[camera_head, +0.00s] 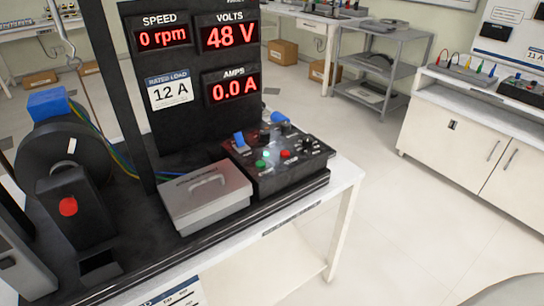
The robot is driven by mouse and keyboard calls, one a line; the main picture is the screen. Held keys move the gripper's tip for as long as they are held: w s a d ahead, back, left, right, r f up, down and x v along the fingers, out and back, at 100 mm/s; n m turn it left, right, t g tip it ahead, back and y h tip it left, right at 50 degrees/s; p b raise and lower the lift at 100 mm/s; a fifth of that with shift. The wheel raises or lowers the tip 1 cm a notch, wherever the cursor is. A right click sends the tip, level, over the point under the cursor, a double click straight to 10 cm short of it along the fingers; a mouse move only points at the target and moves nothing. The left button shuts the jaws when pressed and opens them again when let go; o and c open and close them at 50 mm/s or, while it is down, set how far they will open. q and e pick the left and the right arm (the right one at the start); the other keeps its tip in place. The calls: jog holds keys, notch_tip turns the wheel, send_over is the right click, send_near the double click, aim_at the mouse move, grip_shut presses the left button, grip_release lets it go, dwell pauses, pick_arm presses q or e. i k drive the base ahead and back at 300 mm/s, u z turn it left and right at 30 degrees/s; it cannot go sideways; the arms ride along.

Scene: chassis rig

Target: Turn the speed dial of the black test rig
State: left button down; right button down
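The black test rig stands on a white bench, with a tall black display panel (190,112). Its speed display (163,38) reads 0 rpm, volts (229,36) reads 48 V and amps (234,87) reads 0.0 A. A black control box (290,178) sits at the right front. On its top are a green button (261,163), a red button (285,154), blue parts and several dark knobs. The knob labels are too small to read, so I cannot tell which is the speed dial. Neither of my grippers is in view.
A grey lidded box (205,198) with a handle sits left of the control box. A black motor unit (68,205) with a red button stands at the left. A grey shelf rack (372,67) and white cabinet (475,135) stand behind. The floor at right is clear.

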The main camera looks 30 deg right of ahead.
aim_at(307, 141)
jog(key=u, duration=0.1)
jog(key=k, duration=1.05)
jog(key=z, duration=1.05)
jog(key=i, duration=0.55)
jog(key=u, duration=0.15)
